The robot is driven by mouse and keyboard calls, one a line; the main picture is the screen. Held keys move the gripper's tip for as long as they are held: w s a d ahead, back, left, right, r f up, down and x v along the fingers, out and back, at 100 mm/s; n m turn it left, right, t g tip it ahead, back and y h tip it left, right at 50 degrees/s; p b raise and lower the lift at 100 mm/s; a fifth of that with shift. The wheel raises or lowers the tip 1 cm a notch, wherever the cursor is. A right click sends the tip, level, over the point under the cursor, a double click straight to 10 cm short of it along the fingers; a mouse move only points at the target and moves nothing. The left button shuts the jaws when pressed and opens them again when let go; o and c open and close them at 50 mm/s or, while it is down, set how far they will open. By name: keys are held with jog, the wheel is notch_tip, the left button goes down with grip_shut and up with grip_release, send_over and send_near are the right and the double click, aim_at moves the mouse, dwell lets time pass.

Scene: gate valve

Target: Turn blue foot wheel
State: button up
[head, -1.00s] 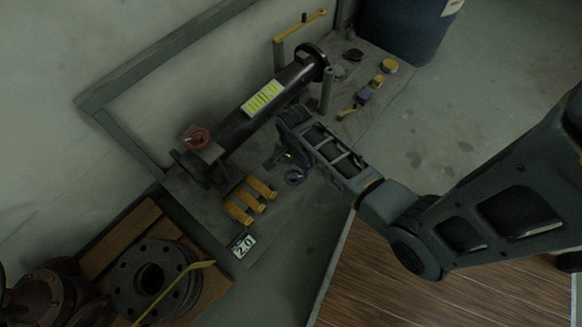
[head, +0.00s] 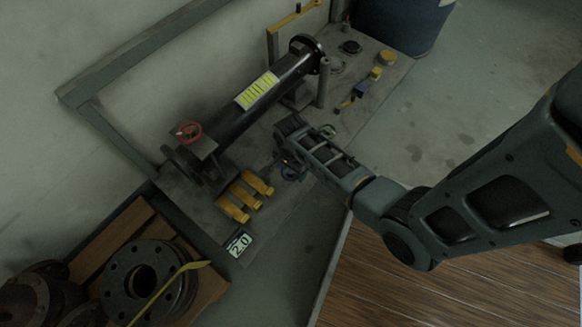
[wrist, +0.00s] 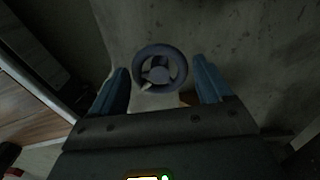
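The blue foot wheel (wrist: 160,66) is a small round handwheel with spokes. In the wrist view it lies between and just beyond the tips of my gripper (wrist: 160,83), whose two blue fingers are spread wide on either side. No contact with the wheel shows. In the head view the wheel (head: 292,171) sits low near the front edge of the grey platform, partly hidden by my gripper (head: 285,164). The wheel's stem and base are hidden.
A black pipe (head: 236,123) with a red handwheel (head: 188,131) runs behind my arm. Yellow handles (head: 243,196) and a "2.0" sign (head: 239,244) lie left of the wheel. Flanges (head: 150,283) rest on a wooden pallet at lower left. A blue barrel (head: 403,25) stands at back right.

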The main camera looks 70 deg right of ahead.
jog(key=c, duration=0.7)
jog(key=shift+c, duration=0.2)
jog(key=shift+n+p, duration=0.3)
jog(key=shift+p, duration=0.05)
jog(key=n+p, duration=0.2)
jog(key=shift+r+n, duration=0.15)
jog(key=shift+n, duration=0.15)
jog(key=n+p, duration=0.2)
jog(key=n, duration=0.2)
jog(key=shift+n, duration=0.3)
jog(key=n+p, duration=0.1)
jog(key=n, duration=0.3)
jog(key=shift+p, duration=0.35)
jog(key=n, duration=0.5)
jog(key=shift+f+p, duration=0.2)
jog(key=shift+p, duration=0.15)
